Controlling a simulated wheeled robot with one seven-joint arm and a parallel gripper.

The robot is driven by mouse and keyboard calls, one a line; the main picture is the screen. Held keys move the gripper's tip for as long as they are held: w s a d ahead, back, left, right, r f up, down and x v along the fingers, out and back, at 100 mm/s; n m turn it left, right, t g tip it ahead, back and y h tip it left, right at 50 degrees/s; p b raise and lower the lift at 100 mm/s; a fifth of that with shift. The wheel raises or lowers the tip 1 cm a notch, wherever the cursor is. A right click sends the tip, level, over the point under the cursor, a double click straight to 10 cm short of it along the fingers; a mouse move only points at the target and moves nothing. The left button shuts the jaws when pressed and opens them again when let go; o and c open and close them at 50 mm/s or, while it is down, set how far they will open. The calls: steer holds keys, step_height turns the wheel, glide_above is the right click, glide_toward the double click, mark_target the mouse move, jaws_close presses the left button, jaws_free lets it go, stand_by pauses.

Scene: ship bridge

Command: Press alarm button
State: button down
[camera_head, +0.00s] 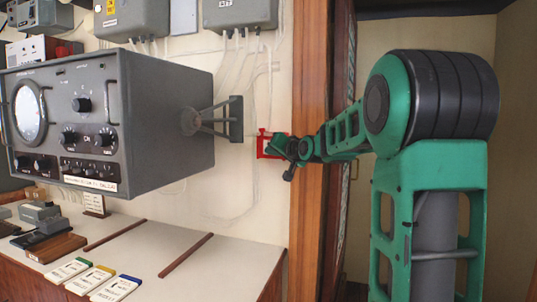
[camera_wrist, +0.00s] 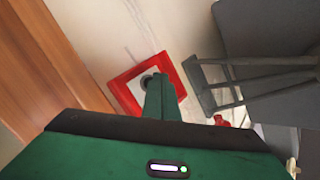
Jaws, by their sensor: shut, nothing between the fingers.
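The alarm button is a round dark button (camera_wrist: 147,79) on a white plate inside a square red frame (camera_wrist: 185,71), mounted on the cream wall. In the head view the red frame (camera_head: 262,146) sits left of the wooden door post, partly hidden by my arm's end. My gripper (camera_head: 281,145) is at the frame, its tip in front of the plate. In the wrist view my green gripper (camera_wrist: 158,83) is shut and empty, its tip overlapping the lower edge of the button. Whether it touches the button I cannot tell.
A large grey radar-like console (camera_head: 150,115) stands left of the frame, with its grey wall bracket (camera_head: 236,118) close beside the frame. The wooden door post (camera_head: 308,120) is close on the right. A white counter (camera_head: 165,240) lies below with small cards (camera_head: 92,279).

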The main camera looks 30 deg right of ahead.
steer(key=shift+w+d, duration=0.25)
steer(key=shift+d, duration=0.1)
stand_by(0.5)
steer(key=shift+s+a, duration=0.1)
steer(key=shift+a, duration=0.05)
steer(key=shift+s+a, duration=0.45)
steer(key=shift+a, duration=0.1)
stand_by(0.4)
steer(key=shift+s+a, duration=0.8)
steer(key=shift+a, duration=0.2)
steer(key=shift+s+a, duration=0.75)
steer(key=shift+a, duration=0.2)
